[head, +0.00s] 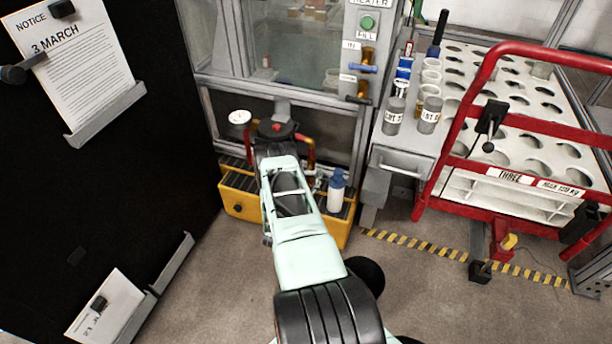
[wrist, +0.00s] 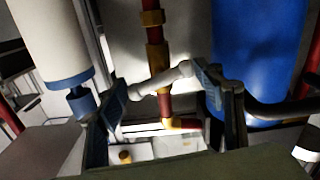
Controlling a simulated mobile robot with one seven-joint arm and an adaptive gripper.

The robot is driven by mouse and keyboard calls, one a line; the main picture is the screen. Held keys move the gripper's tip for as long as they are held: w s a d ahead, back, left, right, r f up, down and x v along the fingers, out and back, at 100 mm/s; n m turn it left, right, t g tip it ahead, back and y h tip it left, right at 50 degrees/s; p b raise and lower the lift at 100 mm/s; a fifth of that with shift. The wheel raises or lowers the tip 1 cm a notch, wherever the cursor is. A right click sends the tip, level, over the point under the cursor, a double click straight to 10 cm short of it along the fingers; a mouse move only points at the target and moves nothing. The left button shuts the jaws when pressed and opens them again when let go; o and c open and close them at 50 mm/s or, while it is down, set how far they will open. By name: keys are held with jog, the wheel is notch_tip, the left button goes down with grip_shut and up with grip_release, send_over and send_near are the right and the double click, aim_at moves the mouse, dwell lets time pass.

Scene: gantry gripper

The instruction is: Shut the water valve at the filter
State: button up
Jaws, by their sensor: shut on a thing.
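In the wrist view, a pale rod-like handle (wrist: 160,80) lies across a red pipe (wrist: 157,60) with brass-coloured fittings. I take it for the water valve's handle. My gripper (wrist: 168,88) is shut on it, with one finger pad at each end of the visible rod. The handle is tilted, its right end higher in the picture. A white cylinder with a blue lower rim (wrist: 55,40), probably the filter, hangs to the left, apart from the handle. In the head view, my arm hides the gripper and the handle.
A blue tank (wrist: 258,55) stands close on the right. A black board (head: 100,190) stands left, and a red-railed cart (head: 450,135) right.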

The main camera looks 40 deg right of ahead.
jog(key=shift+m+b, duration=0.3)
jog(key=shift+m, duration=1.7)
jog(key=o, duration=0.8)
jog(key=shift+o, duration=0.2)
jog(key=shift+a, duration=0.1)
jog(key=v, duration=1.2)
